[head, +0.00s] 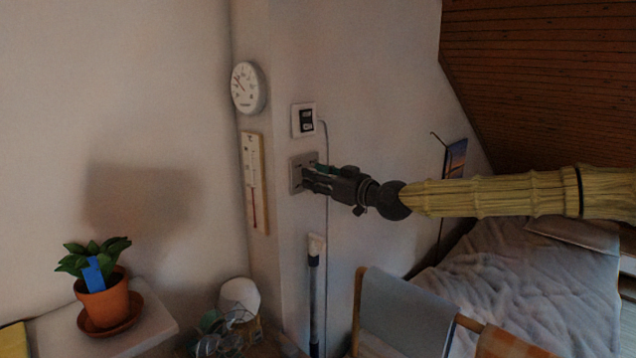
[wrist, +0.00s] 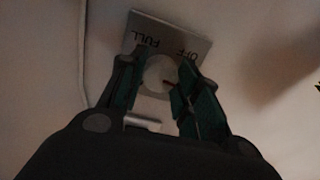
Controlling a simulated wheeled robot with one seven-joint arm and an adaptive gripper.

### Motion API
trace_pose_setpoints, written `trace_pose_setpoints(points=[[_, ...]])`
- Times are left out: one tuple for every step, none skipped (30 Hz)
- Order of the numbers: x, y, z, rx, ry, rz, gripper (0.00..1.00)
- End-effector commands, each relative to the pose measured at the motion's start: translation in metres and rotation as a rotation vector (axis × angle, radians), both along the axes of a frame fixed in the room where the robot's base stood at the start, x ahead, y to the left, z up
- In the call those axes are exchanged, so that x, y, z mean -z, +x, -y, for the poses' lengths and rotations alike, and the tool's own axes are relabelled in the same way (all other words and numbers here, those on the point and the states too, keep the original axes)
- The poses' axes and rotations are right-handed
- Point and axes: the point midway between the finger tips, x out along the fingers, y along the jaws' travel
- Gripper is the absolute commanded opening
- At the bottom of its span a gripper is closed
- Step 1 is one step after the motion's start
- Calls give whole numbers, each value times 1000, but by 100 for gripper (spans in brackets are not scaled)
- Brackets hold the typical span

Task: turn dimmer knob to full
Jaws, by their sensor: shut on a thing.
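The dimmer plate (head: 296,174) is a grey square on the wall pillar, below a small white-framed device. In the wrist view the plate (wrist: 190,32) carries the words FULL and OFF, seen upside down, with FULL on the left. The round pale dimmer knob (wrist: 160,74) sits between my fingers, with a dark mark on its right side, toward OFF. My gripper (head: 312,180) reaches the plate from the right; in the wrist view my gripper (wrist: 158,85) is shut on the knob, a finger on each side. The fingers hide part of the knob's rim.
A round dial (head: 248,87) and a tall thermometer (head: 254,183) hang left of the plate. The white-framed device (head: 304,120) is just above my gripper, with a cable running down beside it. A potted plant (head: 103,295) stands lower left; a bed (head: 530,285) is lower right.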

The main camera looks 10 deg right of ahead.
Motion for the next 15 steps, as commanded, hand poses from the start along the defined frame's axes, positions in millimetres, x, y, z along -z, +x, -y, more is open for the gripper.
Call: trace_pose_setpoints(points=[[4, 1, 1, 3, 24, -11, 9], [4, 1, 1, 3, 42, -23, 9], [5, 1, 1, 2, 64, -38, 9], [5, 1, 2, 3, 83, -49, 9], [5, 1, 2, 3, 104, -63, 9], [5, 1, 2, 4, 132, -80, 9], [5, 1, 2, 4, 153, -94, 9], [5, 1, 2, 4, 176, -110, 9], [6, 1, 2, 4, 206, -130, 9], [5, 1, 2, 3, 229, -145, 9], [5, 1, 2, 3, 253, -161, 9], [5, 1, 2, 3, 284, -180, 9], [5, 1, 2, 3, 308, -196, 9], [5, 1, 2, 3, 333, -212, 9], [5, 1, 2, 3, 364, -234, 9]])
